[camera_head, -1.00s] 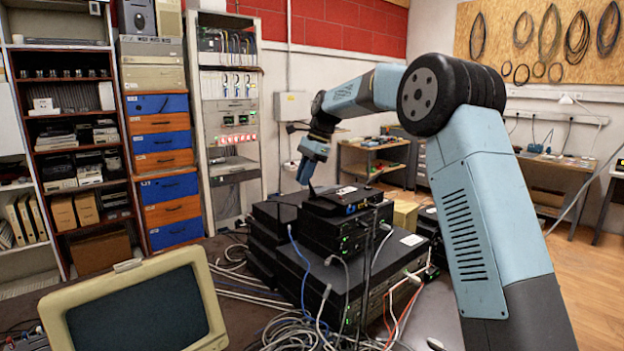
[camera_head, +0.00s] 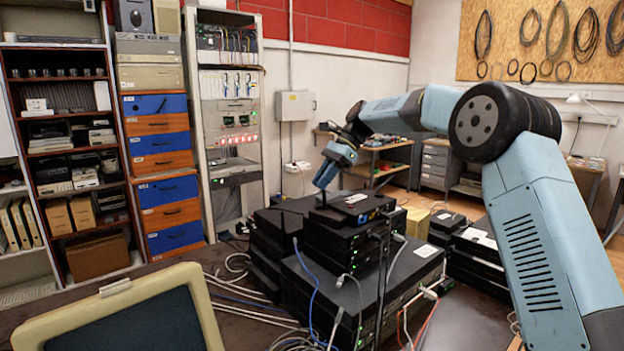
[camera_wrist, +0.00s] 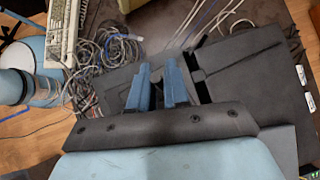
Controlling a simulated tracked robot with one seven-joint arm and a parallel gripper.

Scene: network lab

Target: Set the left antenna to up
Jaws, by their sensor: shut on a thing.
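The black router (camera_head: 350,210) lies on top of a stack of dark network boxes in the head view. The left antenna (camera_head: 323,199) shows as a short dark piece standing near upright at the router's left end. My gripper (camera_head: 322,184) is above that end, pointing down, shut on the antenna. In the wrist view my gripper (camera_wrist: 160,74) shows two blue fingers with a narrow dark gap between them. The fingers hide most of the antenna, so its exact angle is hard to tell. A thin dark upright rod (camera_head: 384,265) stands in front of the stack.
A beige monitor (camera_head: 200,310) stands at the front left. Loose cables (camera_head: 235,285) lie beside the stack, and a blue cable (camera_head: 311,290) hangs in front. More dark boxes (camera_head: 480,245) stand to the right. A rack (camera_head: 228,120) is behind.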

